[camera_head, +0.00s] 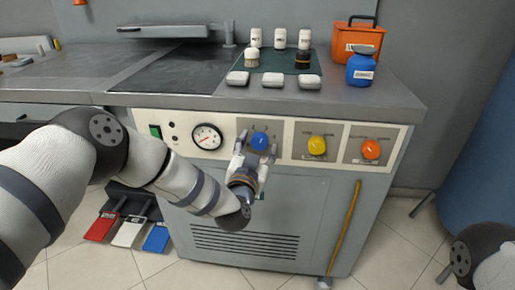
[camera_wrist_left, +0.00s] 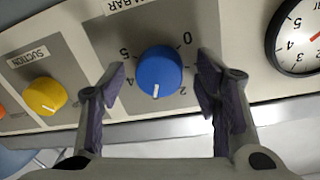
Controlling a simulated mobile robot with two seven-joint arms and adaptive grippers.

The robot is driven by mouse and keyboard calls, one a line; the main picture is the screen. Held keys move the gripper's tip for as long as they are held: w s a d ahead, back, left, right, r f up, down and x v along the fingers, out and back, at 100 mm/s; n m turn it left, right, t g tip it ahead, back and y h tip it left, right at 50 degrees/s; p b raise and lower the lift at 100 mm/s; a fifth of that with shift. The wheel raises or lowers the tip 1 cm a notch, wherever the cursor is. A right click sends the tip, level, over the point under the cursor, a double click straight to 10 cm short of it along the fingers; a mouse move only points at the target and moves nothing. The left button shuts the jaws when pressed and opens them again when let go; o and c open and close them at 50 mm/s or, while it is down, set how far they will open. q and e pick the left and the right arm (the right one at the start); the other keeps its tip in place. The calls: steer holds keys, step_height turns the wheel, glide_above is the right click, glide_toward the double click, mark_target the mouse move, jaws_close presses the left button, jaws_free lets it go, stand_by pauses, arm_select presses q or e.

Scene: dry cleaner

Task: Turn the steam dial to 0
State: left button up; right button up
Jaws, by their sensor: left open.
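The blue steam dial (camera_head: 260,141) sits on the cream control panel, left of a yellow and an orange dial. In the left wrist view the blue dial (camera_wrist_left: 160,70) is close, under a partly cut-off label ending in "M BAR". Its white mark points down in that view, between the 2 and the left-side numbers, away from the 0 at upper right. My left gripper (camera_head: 254,163) is open just in front of the dial. In the wrist view its fingers (camera_wrist_left: 163,82) stand either side of the dial, with visible gaps. My right gripper is out of view.
The yellow suction dial (camera_head: 317,145) and orange dial (camera_head: 371,149) are to the right. A round gauge (camera_head: 207,137) and green switch (camera_head: 155,131) are to the left. Above is the grey counter with bottles, an orange box (camera_head: 357,41) and a blue jar (camera_head: 361,68).

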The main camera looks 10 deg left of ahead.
arm_select(q)
steer(key=c, duration=1.1)
steer(key=shift+c, duration=0.2)
